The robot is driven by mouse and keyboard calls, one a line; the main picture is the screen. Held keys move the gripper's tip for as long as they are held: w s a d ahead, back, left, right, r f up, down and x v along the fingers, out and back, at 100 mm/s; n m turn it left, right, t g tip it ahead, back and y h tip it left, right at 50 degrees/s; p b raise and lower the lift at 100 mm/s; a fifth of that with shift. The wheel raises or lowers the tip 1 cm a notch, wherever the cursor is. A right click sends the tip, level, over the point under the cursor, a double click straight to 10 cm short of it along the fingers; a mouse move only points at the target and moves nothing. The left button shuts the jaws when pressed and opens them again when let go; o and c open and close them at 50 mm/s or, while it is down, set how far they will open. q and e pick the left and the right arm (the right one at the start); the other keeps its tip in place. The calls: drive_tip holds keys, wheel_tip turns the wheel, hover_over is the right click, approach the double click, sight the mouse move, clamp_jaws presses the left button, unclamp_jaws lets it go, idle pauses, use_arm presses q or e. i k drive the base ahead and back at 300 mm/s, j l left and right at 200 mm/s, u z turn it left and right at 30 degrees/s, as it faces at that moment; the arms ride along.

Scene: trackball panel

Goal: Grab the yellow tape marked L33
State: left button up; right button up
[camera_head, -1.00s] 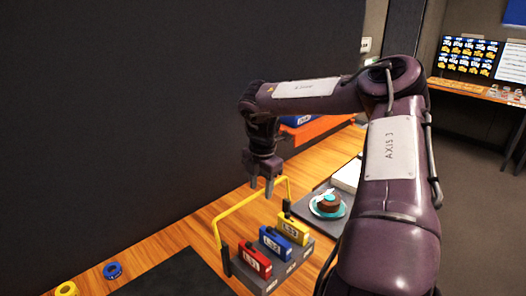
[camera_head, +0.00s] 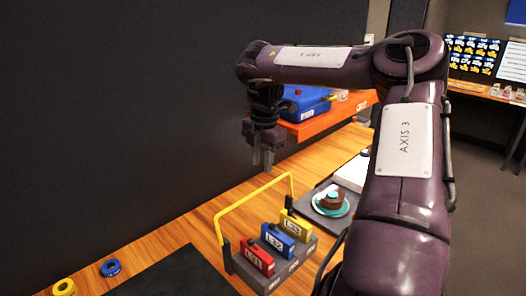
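The yellow tape (camera_head: 295,227) marked L33 stands in the far slot of a grey rack (camera_head: 297,262). The blue tape (camera_head: 278,241) marked L32 is in the middle slot and the red tape (camera_head: 257,257) marked L31 in the near slot. A yellow bar handle (camera_head: 252,202) arches up along the rack's far left side. My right gripper (camera_head: 263,158) points down above and beyond the rack, up and left of the yellow tape. Its fingers look slightly apart with nothing between them. My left gripper is not in view.
A plate with a brown cake (camera_head: 331,202) sits on a dark tray right of the rack. A blue case (camera_head: 304,103) lies on an orange shelf (camera_head: 335,118) behind. Blue (camera_head: 111,268) and yellow (camera_head: 64,287) rings lie at lower left.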

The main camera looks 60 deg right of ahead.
sight(298, 228)
drive_tip(key=k, duration=1.5)
